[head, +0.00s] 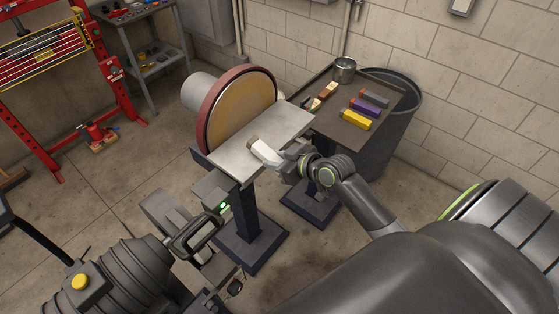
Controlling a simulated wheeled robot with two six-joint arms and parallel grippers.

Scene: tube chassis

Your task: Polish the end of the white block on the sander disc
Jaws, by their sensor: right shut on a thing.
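The white block (266,154) is held in my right gripper (284,159), which is shut on its near right end. The block lies over the grey work table (283,124) of the sander, with its brownish far end toward the disc. The sander disc (240,110) is tan with a red rim guard and stands upright behind the table. A gap shows between the block's end and the disc. Whether the block touches the table is unclear. My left gripper (190,238) is low at the left, apart from the sander table; its fingertips are hard to make out.
A green light (223,206) glows below the sander table. A red rack (110,75) is at the left.

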